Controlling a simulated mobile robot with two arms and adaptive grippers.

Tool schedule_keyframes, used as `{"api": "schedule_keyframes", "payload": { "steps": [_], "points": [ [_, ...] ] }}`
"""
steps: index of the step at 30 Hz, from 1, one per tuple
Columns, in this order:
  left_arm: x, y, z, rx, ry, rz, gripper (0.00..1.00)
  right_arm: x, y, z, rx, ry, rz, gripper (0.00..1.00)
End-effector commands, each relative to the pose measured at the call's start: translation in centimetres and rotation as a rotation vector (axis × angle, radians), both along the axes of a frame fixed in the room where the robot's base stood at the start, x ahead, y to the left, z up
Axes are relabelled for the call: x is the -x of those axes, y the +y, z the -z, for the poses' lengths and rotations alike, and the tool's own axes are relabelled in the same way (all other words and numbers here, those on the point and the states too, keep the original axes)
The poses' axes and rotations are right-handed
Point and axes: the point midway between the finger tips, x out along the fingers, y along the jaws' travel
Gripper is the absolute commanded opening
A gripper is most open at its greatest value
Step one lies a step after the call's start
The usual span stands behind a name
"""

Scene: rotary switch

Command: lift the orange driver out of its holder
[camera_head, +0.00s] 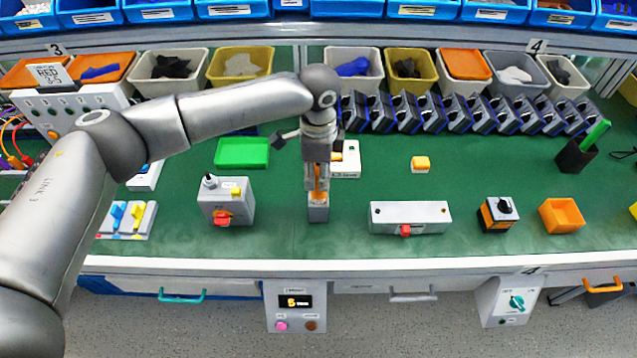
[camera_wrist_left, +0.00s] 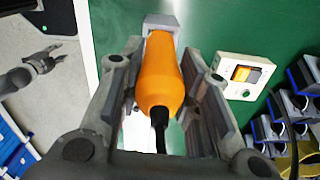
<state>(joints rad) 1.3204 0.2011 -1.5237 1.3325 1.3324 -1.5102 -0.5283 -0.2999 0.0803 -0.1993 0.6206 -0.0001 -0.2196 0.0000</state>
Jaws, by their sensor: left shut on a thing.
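The orange driver (camera_wrist_left: 161,72) stands upright with its thick handle between the fingers of my left gripper (camera_head: 318,178). In the wrist view the fingers lie on both sides of the handle, shut on it. The driver's lower end meets the grey block holder (camera_head: 318,212) on the green bench; the holder also shows in the wrist view (camera_wrist_left: 163,20). How deep the driver sits in it is hidden. A dark cable leaves the handle's near end. My right gripper (camera_wrist_left: 45,62) shows small at the left of the wrist view, away from the bench; its jaws are unclear.
A grey box with a red switch (camera_head: 222,217) stands left of the holder and a long grey box (camera_head: 410,217) stands right. A white switch box (camera_head: 347,160) is close behind the gripper. Dark holders (camera_head: 460,112) line the back. The bench's front edge is near.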

Motion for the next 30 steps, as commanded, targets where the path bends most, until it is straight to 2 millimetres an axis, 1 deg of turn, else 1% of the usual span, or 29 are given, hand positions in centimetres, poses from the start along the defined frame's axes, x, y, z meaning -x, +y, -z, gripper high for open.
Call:
{"api": "schedule_keyframes", "payload": {
  "steps": [1, 3, 4, 11, 14, 17, 24, 27, 30],
  "points": [
    [0.0, 0.0, 0.0, 0.000, 0.001, 0.000, 0.11, 0.0, 0.0, 0.0, 0.000, 0.000, 0.000, 0.40],
    [0.0, 0.0, 0.0, 0.000, 0.001, 0.000, 0.02, 0.0, 0.0, 0.0, 0.000, 0.000, 0.000, 0.40],
    [0.0, 0.0, 0.0, 0.000, 0.001, 0.000, 0.00, 0.0, 0.0, 0.0, 0.000, 0.000, 0.000, 0.40],
    [0.0, 0.0, -0.2, 0.001, -0.001, 0.000, 0.00, 0.0, 0.0, 0.0, 0.000, 0.000, 0.000, 0.40],
    [-0.1, -0.1, -0.6, 0.003, -0.002, 0.000, 0.00, 0.0, 0.0, 0.1, 0.000, 0.000, 0.000, 0.40],
    [-0.1, -0.1, -1.8, 0.003, -0.003, 0.001, 0.00, 0.0, 0.0, 0.5, 0.000, 0.000, 0.000, 0.40],
    [-0.1, -0.1, -6.6, 0.003, -0.004, 0.001, 0.00, 0.0, 0.0, 1.4, 0.000, 0.001, -0.001, 0.40],
    [-0.1, -0.1, -8.2, 0.002, -0.004, 0.001, 0.00, 0.0, 0.0, 1.7, -0.001, 0.001, -0.001, 0.40],
    [-0.1, -0.1, -9.4, 0.002, -0.002, 0.000, 0.00, 0.0, 0.0, 1.8, -0.001, 0.001, -0.001, 0.40]
  ]
}}
